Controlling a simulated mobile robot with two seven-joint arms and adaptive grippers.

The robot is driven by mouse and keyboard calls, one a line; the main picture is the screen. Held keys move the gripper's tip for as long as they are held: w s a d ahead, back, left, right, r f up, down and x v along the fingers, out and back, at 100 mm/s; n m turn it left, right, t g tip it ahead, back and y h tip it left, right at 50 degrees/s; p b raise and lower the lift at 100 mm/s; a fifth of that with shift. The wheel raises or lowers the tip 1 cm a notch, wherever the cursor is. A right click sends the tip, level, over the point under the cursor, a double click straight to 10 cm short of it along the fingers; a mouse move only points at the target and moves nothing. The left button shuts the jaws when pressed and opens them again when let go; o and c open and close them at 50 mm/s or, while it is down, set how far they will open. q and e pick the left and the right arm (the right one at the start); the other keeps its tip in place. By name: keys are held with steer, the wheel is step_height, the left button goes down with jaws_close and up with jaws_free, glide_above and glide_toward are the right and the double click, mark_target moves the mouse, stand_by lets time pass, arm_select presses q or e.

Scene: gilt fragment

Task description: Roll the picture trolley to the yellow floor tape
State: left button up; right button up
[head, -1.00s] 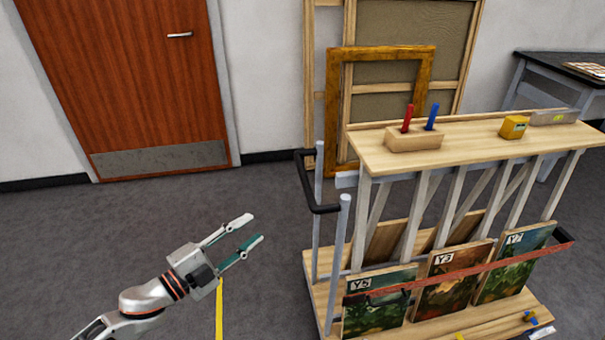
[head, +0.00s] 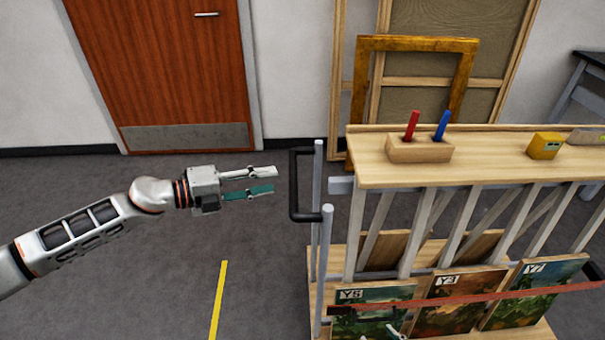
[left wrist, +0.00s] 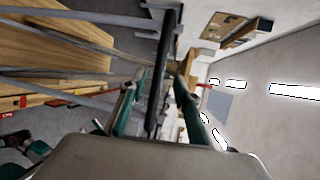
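The picture trolley (head: 440,168) stands at right, with a wooden top, grey posts and pictures labelled Y5, Y3 and Y7 behind a red rail. Its black push handle (head: 293,185) is on its left end. My left gripper (head: 273,180) is open and empty, just left of the handle with a small gap. In the left wrist view the dark handle bar (left wrist: 170,50) lines up between the spread fingers. Yellow floor tape (head: 219,298) lies on the floor left of the trolley. A small part of my right gripper (head: 394,331) shows at the bottom edge; its opening is unclear.
A wooden block (head: 420,150) with a red and a blue marker and a yellow box (head: 545,146) sit on the trolley top. Frames (head: 465,75) lean on the wall behind. A brown door (head: 165,75) is at back left. Floor left of the trolley is clear.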

mark_target(292, 177)
arm_select(q)
steer(key=shift+x, duration=3.85)
jaws_close()
